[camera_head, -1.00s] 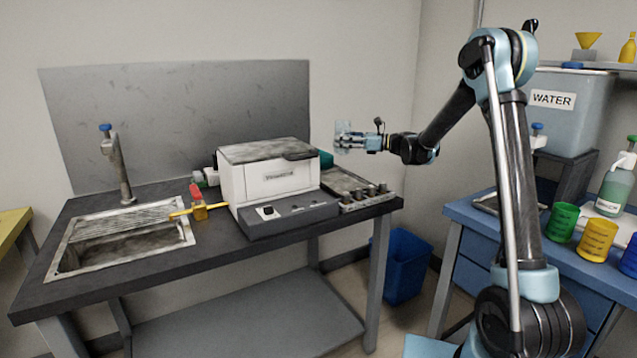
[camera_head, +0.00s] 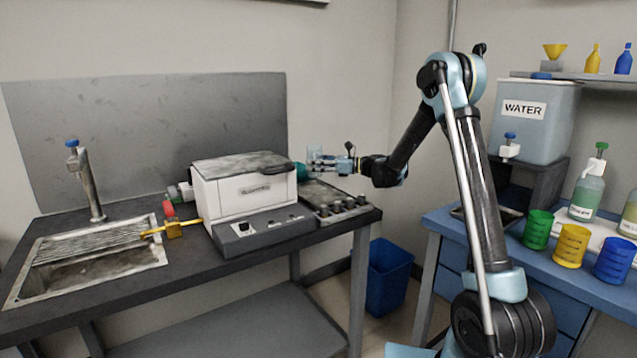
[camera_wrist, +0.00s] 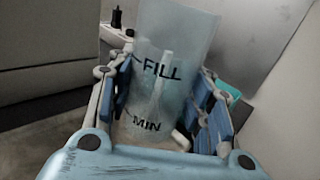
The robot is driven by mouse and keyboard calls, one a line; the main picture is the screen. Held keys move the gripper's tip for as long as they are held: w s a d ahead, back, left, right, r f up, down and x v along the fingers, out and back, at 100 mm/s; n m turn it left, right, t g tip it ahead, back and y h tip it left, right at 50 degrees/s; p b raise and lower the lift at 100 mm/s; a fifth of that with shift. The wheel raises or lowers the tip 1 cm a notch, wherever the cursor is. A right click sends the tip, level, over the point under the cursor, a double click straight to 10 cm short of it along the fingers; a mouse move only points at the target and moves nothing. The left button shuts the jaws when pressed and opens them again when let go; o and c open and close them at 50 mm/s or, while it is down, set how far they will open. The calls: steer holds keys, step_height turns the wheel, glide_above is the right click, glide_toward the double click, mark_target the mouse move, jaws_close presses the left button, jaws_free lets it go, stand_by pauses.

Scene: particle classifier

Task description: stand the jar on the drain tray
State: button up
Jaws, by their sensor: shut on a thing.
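The jar (camera_wrist: 175,45) is a clear, bluish cylinder marked FILL and MIN. My gripper (camera_wrist: 167,105) is shut on it, with blue finger pads on either side. In the head view the jar (camera_head: 315,153) looks upright and faint, held by my gripper (camera_head: 333,165) above the back right of the dark bench, near the white machine. A ribbed metal draining surface (camera_head: 90,242) lies at the sink on the left. A shallow metal tray (camera_head: 487,214) sits below the water tank's tap, partly behind my arm. I cannot tell which is the drain tray.
The white machine (camera_head: 245,195) stands between the sink (camera_head: 100,270) and a dark tray with several knobs (camera_head: 340,208). The water tank (camera_head: 535,115) is on the blue bench at right, with green, yellow and blue cups and bottles. A blue bin (camera_head: 388,280) stands between the benches.

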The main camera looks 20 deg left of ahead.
mark_target(315, 176)
steer(key=shift+f, duration=2.6)
steer(key=o, duration=1.3)
steer(key=shift+f, duration=0.1)
steer(key=shift+o, duration=0.2)
steer(key=shift+d, duration=0.2)
steer(key=w+d, duration=0.1)
steer(key=d, duration=1)
steer(key=shift+d, duration=0.3)
steer(key=shift+r, duration=0.2)
